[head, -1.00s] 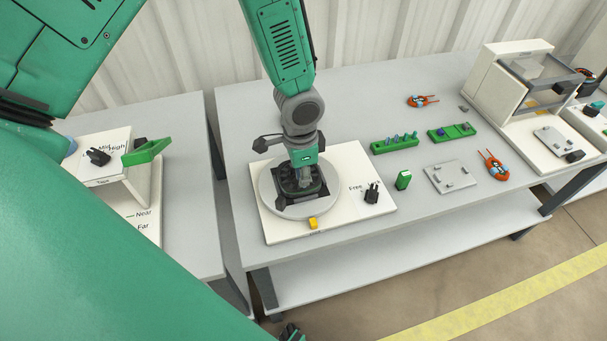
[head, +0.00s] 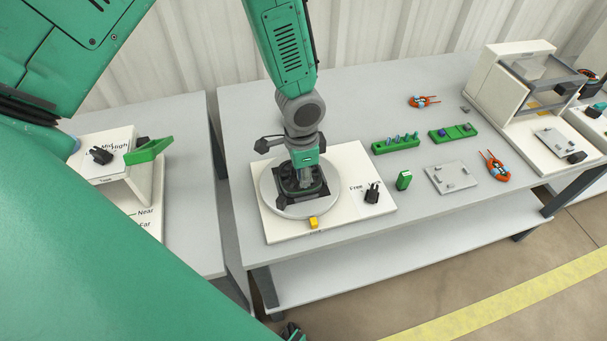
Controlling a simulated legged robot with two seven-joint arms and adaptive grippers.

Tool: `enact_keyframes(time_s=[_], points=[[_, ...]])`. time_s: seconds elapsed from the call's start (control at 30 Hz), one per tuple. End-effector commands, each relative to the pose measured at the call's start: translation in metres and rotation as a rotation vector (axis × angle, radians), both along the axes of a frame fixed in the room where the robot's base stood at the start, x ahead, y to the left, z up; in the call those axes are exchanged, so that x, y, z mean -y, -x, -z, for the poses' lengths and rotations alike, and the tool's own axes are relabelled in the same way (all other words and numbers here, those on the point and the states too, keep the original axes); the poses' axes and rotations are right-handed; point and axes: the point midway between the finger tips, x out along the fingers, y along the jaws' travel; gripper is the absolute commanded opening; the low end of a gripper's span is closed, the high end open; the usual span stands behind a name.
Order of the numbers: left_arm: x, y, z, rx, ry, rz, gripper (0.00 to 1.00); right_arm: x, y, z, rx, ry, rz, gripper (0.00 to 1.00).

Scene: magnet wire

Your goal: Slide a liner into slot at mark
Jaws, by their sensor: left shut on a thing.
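My left gripper (head: 305,182) points straight down over the dark square stator-like part (head: 322,194) on the round grey turntable (head: 274,204). Its fingers are shut, with their tips down inside that part. The liner between them is too small and too hidden to make out. The slots are also hidden by the gripper and the part's dark walls. A yellow block (head: 313,222), perhaps the mark, sits at the turntable's front edge.
The white base board (head: 352,158) carries a small black clip (head: 372,194) beside the word "Free". To the right are a green block (head: 404,180), green racks (head: 396,146), a grey plate (head: 452,177) and orange coils (head: 495,167). A second table (head: 190,180) stands left across a gap.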

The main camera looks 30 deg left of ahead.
Motion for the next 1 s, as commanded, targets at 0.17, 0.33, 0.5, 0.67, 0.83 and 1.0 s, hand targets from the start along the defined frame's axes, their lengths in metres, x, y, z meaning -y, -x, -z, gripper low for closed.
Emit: enact_keyframes(time_s=[0.17, 0.33, 0.5, 0.67, 0.83, 1.0], points=[[0.000, 0.000, 0.003, 0.000, 0.000, 0.000, 0.00, 0.000, 0.000, 0.002, 0.000, 0.000, 0.000, 0.57], [0.000, 0.000, 0.004, -0.001, 0.001, 0.000, 0.32, 0.000, 0.000, 0.002, 0.000, 0.000, 0.000, 0.57], [0.000, 0.000, 0.004, -0.001, 0.001, 0.000, 0.32, 0.000, 0.000, 0.002, 0.000, 0.000, 0.000, 0.57], [0.000, 0.000, 0.004, -0.001, 0.001, 0.000, 0.32, 0.000, 0.000, 0.002, 0.000, 0.000, 0.000, 0.57], [-0.001, 0.000, 0.002, 0.000, 0.000, 0.000, 0.32, 0.000, 0.000, 0.000, 0.000, 0.000, 0.000, 0.57], [-0.001, 0.000, -0.010, 0.001, 0.001, 0.000, 0.32, 0.000, 0.000, -0.011, 0.000, 0.000, 0.000, 0.57]])
